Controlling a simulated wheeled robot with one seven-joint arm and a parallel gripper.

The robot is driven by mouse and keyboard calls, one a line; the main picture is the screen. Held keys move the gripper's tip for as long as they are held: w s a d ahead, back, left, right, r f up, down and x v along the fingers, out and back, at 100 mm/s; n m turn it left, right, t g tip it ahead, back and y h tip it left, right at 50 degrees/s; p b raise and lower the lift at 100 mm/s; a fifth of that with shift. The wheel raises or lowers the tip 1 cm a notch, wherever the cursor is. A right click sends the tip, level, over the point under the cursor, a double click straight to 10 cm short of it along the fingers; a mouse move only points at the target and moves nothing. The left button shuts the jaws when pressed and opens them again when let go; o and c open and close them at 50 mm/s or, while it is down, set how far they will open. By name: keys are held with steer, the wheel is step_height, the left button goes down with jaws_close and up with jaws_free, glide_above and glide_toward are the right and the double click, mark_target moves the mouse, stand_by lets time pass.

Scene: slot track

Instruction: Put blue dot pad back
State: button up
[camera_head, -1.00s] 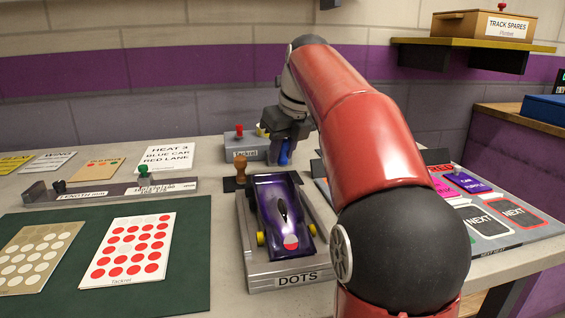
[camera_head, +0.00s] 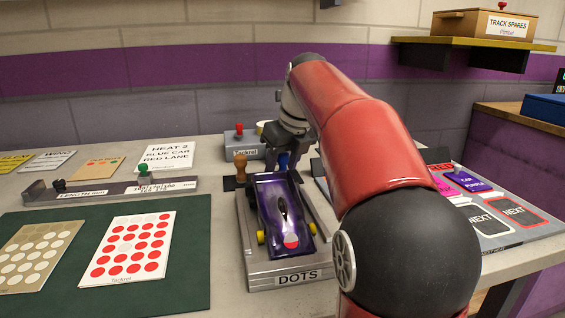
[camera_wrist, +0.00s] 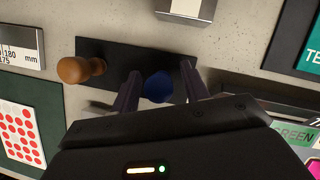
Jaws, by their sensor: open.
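The blue dot pad shows as a blue knob (camera_wrist: 158,88) between my gripper's two fingers in the wrist view. It also shows in the head view (camera_head: 283,160), behind the purple car. My gripper (camera_wrist: 161,88) is open, with one finger on each side of the knob. The pad is at the dark holder strip (camera_wrist: 122,58), which runs beneath my gripper. Whether it sits fully in its place I cannot tell, because its lower part is hidden. A wooden-handled pad (camera_wrist: 82,69) stands upright at the strip's left end, and also shows in the head view (camera_head: 240,167).
The purple car (camera_head: 282,215) rests on the grey DOTS stand (camera_head: 292,279) in front. A grey box with a red button (camera_head: 239,130) stands behind. Dot sheets (camera_head: 128,249) lie on the green mat (camera_head: 185,285) at left. A NEXT board (camera_head: 495,240) lies at right.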

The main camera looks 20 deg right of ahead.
steer(key=v, duration=0.7)
steer(key=shift+d+r, duration=0.25)
steer(key=shift+r, duration=0.15)
